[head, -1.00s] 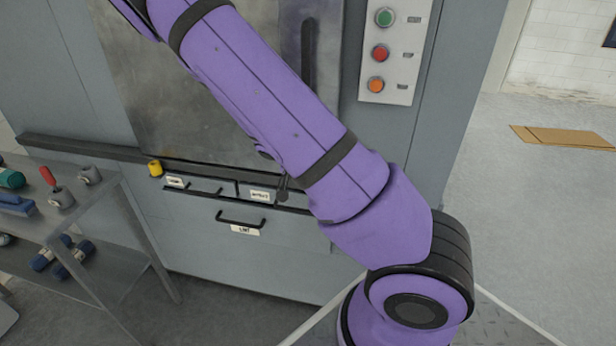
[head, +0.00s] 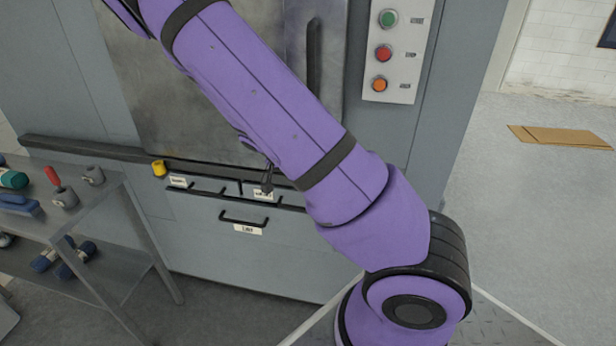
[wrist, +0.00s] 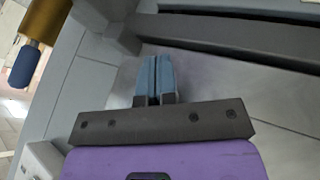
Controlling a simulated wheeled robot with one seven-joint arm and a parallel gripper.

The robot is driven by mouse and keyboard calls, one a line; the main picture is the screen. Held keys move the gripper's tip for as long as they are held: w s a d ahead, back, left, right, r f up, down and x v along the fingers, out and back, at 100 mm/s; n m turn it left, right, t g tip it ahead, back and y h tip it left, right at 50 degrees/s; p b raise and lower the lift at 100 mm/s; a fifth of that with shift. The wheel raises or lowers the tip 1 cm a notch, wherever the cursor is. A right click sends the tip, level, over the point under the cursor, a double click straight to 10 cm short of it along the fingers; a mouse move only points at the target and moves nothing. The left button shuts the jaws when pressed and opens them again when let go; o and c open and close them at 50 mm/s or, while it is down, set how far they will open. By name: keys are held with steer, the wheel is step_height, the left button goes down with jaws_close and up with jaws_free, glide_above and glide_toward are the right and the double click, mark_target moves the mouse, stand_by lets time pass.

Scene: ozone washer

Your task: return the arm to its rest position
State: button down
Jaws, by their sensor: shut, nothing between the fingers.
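My arm (head: 265,110) is purple with black bands and runs across the head view from upper left to lower right, in front of the washer. In the wrist view my gripper (wrist: 158,80) shows two blue-grey fingers pressed together with nothing between them. The fingers are close to the grey front of the washer (wrist: 215,85), below a dark ledge; I cannot tell whether they touch it. In the head view the arm hides most of the gripper end.
The washer's ledge (head: 85,149) carries a yellow knob (head: 159,168). Drawer handles (head: 243,220) sit below. Green, red and orange buttons (head: 383,54) are right of the door. A metal cart (head: 105,203) with tools stands left. Floor at right is open, with flat cardboard (head: 558,136).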

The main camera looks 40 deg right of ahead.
steer(key=v, duration=0.7)
steer(key=shift+a+r, duration=0.15)
steer(key=shift+r, duration=0.05)
steer(key=shift+w, duration=0.15)
steer(key=s+a+r+n+t+y, duration=0.2)
steer(key=s+a+r+n, duration=0.2)
steer(key=s+r, duration=0.4)
steer(key=s+a+r+n+t+y, duration=0.2)
steer(key=s+a+r+n, duration=0.2)
steer(key=s+r, duration=0.4)
steer(key=s+a+r+n+t+y, duration=0.3)
steer(key=s+a+r+n, duration=0.1)
steer(key=s+r, duration=0.4)
steer(key=shift+s+r, duration=0.15)
steer(key=shift+r, duration=0.75)
